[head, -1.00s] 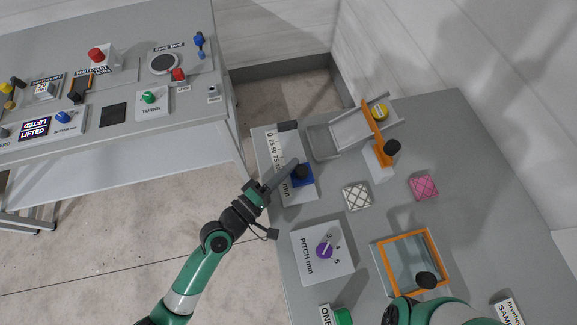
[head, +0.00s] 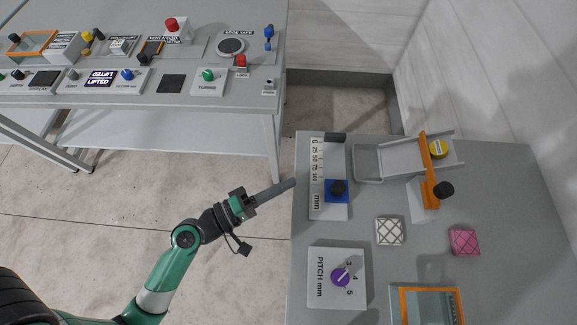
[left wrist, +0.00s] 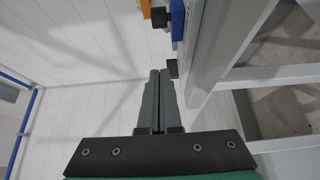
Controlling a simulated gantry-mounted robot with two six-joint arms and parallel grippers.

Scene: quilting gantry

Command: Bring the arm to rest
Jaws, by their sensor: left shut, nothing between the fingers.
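My left gripper (head: 291,183) is shut and empty at the left edge of the right-hand grey table (head: 372,232). Its fingers point right, just left of the mm scale panel (head: 319,206), apart from the blue slider (head: 329,198) with a black knob (head: 338,187). In the left wrist view the two closed fingers (left wrist: 160,72) show with nothing between them. The blue slider (left wrist: 178,22) is above them there, near the table edge. My right gripper is not in view.
The right table also holds a pitch panel with a purple knob (head: 341,277), a white patterned block (head: 389,231), a pink block (head: 464,242) and an orange-handled chute (head: 428,160). A control desk (head: 150,98) stands at the back left. Open floor (head: 110,235) lies below my left arm.

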